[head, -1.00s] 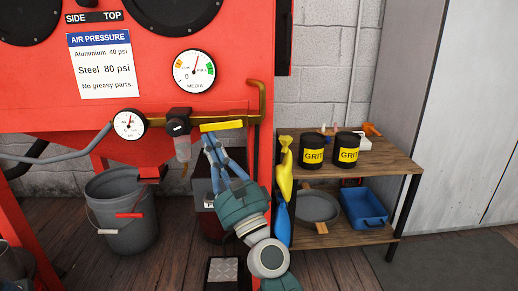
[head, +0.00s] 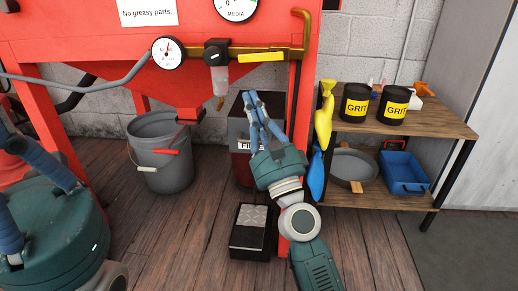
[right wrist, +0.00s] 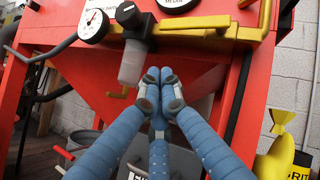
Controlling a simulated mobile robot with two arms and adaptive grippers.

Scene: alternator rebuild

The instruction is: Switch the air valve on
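The air valve's yellow lever handle (head: 262,57) lies roughly along the brass pipe (head: 294,51) on the front of the red blast cabinet. It also shows in the right wrist view (right wrist: 192,22), above and to the right of the fingertips. My right gripper (head: 258,98) is below the handle and apart from it, with fingertips drawn together and nothing between them.
A pressure gauge (head: 168,53) and black regulator (head: 215,52) sit left of the handle. A grey bucket (head: 160,150) stands under the hopper. A black pedal (head: 251,232) is on the floor. A wooden shelf (head: 440,124) with grit cans stands right.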

